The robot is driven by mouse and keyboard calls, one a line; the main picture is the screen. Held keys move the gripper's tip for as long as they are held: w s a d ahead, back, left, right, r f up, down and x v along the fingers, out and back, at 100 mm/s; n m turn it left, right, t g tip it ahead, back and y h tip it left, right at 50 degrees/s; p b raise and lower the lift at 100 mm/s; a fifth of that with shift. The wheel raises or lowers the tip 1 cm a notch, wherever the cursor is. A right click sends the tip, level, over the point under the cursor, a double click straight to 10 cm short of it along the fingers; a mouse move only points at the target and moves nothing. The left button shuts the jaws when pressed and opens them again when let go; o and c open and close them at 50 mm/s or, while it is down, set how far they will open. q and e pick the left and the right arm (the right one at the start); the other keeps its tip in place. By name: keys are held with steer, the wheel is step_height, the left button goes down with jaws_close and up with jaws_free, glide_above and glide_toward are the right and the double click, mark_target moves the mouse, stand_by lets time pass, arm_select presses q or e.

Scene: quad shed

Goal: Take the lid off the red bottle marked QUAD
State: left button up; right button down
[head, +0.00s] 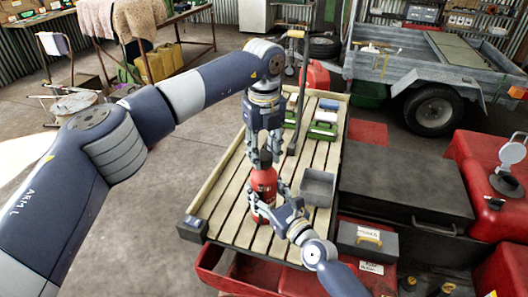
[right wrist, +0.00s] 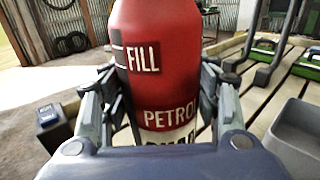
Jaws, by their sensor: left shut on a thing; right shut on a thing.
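The red bottle (head: 264,180) stands upright on the slatted wooden deck, with a dark lid (head: 265,158) on top. My left gripper (head: 265,148) points down from above and is shut on the lid. My right gripper (head: 265,206) is shut around the lower body of the bottle from the near right. In the right wrist view the bottle (right wrist: 158,50) fills the space between the fingers (right wrist: 160,95). Its label reads FILL and PETRO, with a lower word mostly hidden by my wrist. The bottle's top is outside that view.
A grey open bin (head: 318,187) stands just right of the bottle on the deck (head: 228,195). Green and white boxes (head: 323,130) lie further back, beside an upright dark post with a handle (head: 297,80). The deck's left side is clear.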

mark_target(264, 155)
arm_select(q)
steer(key=shift+r, duration=0.25)
steer(key=shift+r, duration=0.9)
steer(key=shift+r, duration=2)
arm_select(e)
steer(key=shift+c, duration=2.4)
jaws_free()
steer(key=shift+s+d, duration=0.1)
